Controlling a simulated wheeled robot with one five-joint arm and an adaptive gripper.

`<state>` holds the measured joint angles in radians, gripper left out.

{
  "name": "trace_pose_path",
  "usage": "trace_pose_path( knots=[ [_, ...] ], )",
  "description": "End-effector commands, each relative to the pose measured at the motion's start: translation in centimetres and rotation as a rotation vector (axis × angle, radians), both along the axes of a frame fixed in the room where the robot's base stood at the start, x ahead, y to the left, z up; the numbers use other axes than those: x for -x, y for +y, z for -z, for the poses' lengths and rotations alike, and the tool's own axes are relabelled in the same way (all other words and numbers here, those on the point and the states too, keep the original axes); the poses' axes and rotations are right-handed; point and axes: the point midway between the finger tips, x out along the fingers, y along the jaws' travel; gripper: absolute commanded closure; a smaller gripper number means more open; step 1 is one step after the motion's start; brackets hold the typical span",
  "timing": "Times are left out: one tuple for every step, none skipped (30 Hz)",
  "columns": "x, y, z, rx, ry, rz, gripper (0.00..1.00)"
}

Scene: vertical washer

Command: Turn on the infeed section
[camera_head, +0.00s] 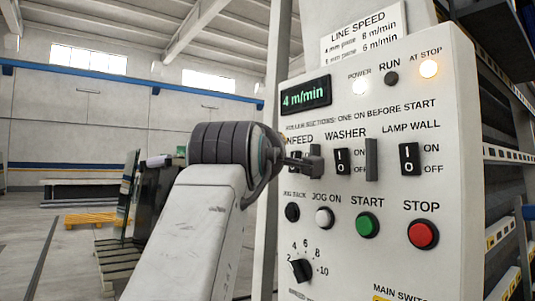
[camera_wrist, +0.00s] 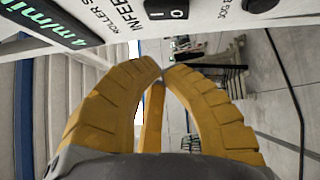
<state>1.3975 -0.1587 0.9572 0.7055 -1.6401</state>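The white control panel (camera_head: 400,225) stands at the right of the head view. Its infeed label (camera_head: 300,139) is partly covered by my arm, which hides the infeed switch there. In the wrist view the black infeed switch (camera_wrist: 166,14), marked I and O, shows at the top beside the INFEED lettering. My gripper (camera_wrist: 161,70) has yellow fingers with their tips together and nothing between them. The tips lie just below the switch in that picture; I cannot tell if they touch the panel.
Below are the green start button (camera_head: 367,224) and red stop button (camera_head: 422,234). The at stop lamp (camera_head: 428,69) is lit. Open floor lies left.

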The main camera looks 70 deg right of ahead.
Motion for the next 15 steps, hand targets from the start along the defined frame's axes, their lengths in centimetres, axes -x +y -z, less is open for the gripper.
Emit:
trace_pose_path(
  knots=[
    [0.1,0.7,-0.2,0.004,-0.001,0.000,1.00],
    [0.2,1.0,-0.2,0.004,-0.001,0.000,1.00],
    [0.3,1.4,-0.3,0.004,-0.001,0.001,1.00],
    [0.3,1.7,-0.3,0.004,-0.001,0.001,1.00],
    [0.4,2.1,-0.3,0.004,-0.001,0.001,1.00],
    [0.5,2.6,-0.4,0.005,-0.001,0.001,1.00],
    [0.5,3.0,-0.5,0.003,-0.001,0.001,1.00],
    [0.6,3.3,-0.5,0.003,-0.001,0.001,1.00],
    [0.7,4.0,-0.6,0.005,-0.001,0.001,1.00],
    [0.8,4.4,-0.7,0.005,-0.001,0.001,1.00],
    [0.9,4.8,-0.7,0.005,-0.001,0.001,1.00],
    [1.0,5.5,-0.8,0.005,-0.001,0.001,1.00],
    [1.1,5.8,-0.8,0.003,-0.001,0.001,1.00],
    [1.1,6.3,-0.9,0.004,-0.001,0.001,1.00],
    [1.2,6.8,-1.0,0.004,-0.001,0.001,1.00]
  ],
)
